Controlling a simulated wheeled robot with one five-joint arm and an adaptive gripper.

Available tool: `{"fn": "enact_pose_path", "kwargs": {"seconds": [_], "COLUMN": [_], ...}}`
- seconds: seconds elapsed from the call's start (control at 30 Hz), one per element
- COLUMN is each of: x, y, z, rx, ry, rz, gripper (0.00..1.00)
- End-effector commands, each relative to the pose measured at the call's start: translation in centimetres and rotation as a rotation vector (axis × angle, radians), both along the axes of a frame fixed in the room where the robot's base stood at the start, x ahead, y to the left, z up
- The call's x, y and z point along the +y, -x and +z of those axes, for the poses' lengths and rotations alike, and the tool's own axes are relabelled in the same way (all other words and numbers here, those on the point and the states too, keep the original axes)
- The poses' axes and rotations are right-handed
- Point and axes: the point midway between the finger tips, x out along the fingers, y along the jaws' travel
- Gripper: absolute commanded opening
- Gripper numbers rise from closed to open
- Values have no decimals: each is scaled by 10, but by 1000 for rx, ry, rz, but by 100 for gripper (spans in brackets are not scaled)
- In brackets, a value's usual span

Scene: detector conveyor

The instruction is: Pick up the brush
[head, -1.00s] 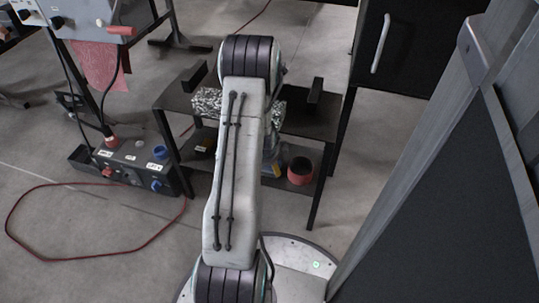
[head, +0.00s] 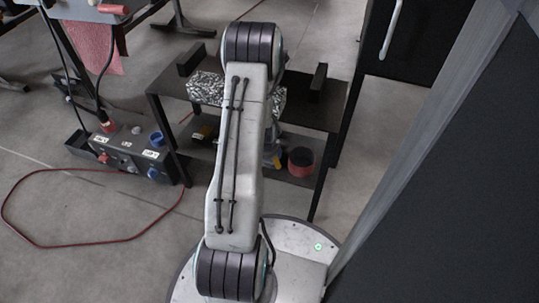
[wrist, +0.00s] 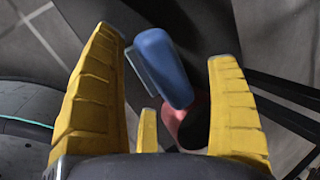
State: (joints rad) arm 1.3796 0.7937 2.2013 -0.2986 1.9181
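In the wrist view a blue block-like thing (wrist: 160,66) with a thin pale metallic edge lies between my fingers; it looks like the brush, but I cannot be sure. My gripper (wrist: 168,45) has yellow fingers spread wide, one on each side of the blue thing, with a clear gap to the right finger. The left fingertip is close to the pale edge; I cannot tell whether they touch. In the head view my arm hides most of the gripper and the brush.
A dark two-level table (head: 165,85) carries a foil-like speckled box (head: 206,88). A red and black roll (head: 300,161) sits on its lower shelf, with red also behind the blue thing in the wrist view (wrist: 190,122). A black cabinet (head: 415,40) and grey post stand right. A red cable (head: 75,242) lies on the floor.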

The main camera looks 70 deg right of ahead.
Motion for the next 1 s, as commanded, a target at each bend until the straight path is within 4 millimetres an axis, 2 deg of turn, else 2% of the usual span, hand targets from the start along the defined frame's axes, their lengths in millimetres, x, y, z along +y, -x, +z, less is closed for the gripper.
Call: {"fn": "enact_pose_path", "kwargs": {"seconds": [0.07, 0.77, 1.0], "x": [0, 0, 0], "y": [0, 0, 0], "z": [0, 0, 0], "rx": [0, 0, 1], "ry": [0, -1, -1], "rz": [0, 0, 0], "gripper": [74, 12, 11]}}
